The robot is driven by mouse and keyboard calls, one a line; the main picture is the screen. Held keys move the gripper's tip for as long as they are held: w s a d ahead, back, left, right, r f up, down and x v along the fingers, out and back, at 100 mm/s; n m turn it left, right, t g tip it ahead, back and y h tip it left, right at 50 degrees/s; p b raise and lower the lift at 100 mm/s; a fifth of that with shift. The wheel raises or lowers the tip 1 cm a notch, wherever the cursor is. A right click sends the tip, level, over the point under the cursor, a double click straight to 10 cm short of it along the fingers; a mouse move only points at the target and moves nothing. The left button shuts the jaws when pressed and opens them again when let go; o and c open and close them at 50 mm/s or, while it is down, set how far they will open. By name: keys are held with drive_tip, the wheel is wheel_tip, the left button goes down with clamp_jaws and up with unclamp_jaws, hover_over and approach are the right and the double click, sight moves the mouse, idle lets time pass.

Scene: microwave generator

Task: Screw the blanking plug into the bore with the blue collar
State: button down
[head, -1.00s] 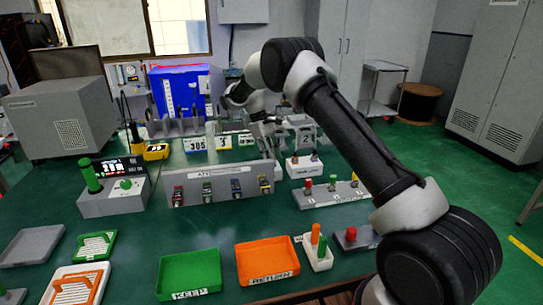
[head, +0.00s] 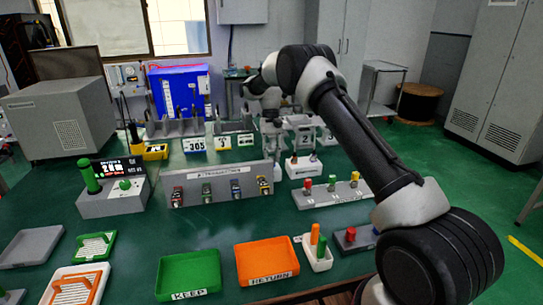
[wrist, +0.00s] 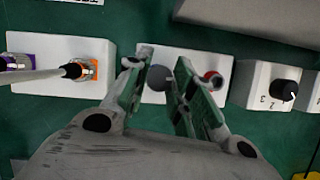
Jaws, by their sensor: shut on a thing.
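My gripper (wrist: 163,92) is seen from above in the wrist view, with a green-edged finger on each side of a round grey head. I take this head to be the blanking plug (wrist: 158,78), and the fingers are shut on it. A white block (wrist: 194,62) lies beneath, with a red-collared bore (wrist: 213,80) just right of the right finger. No blue collar shows; whatever lies under the plug is hidden, so I cannot tell whether it is in a bore. In the head view my gripper (head: 273,150) points down behind the grey connector rack and is small and blurred.
In the wrist view, a white block (wrist: 35,45) at left has purple and orange collars, with a cabled black plug at the orange one. A block with a black knob (wrist: 284,90) is at right. Green KEEP (head: 188,274) and orange RETURN (head: 267,262) trays are in front.

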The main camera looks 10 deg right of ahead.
drive_tip(key=shift+m, duration=0.7)
drive_tip(key=shift+m+y, duration=0.3)
drive_tip(key=c, duration=1.2)
unclamp_jaws()
drive_tip(key=v, duration=1.2)
drive_tip(key=shift+s, duration=0.2)
drive_tip(key=shift+w, duration=0.1)
